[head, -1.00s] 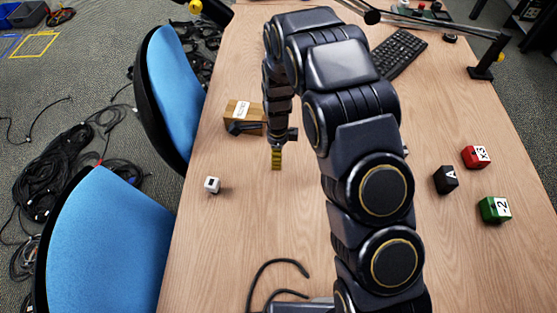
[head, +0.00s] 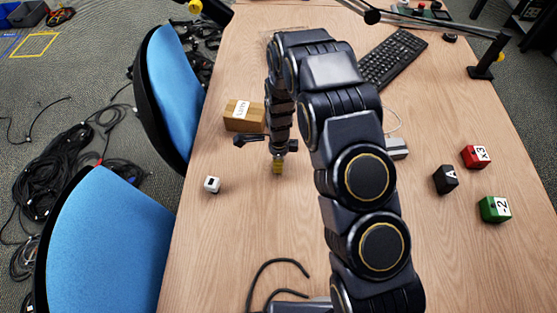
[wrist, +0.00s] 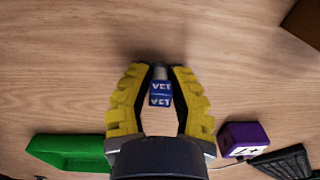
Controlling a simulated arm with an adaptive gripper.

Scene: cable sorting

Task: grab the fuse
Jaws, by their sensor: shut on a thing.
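The fuse (wrist: 160,94) is a small blue piece with white lettering and a pale metallic end. In the wrist view it sits between the yellow fingertips of my gripper (wrist: 157,88), which are shut on its sides. In the head view my gripper (head: 278,168) points down at the middle-left part of the table. The fuse cannot be made out there, and I cannot tell whether it touches the table.
Black (head: 446,179), red (head: 476,157) and green (head: 495,209) blocks and a grey box (head: 396,149) are at right. The wooden table (head: 240,220) in front is mostly clear.

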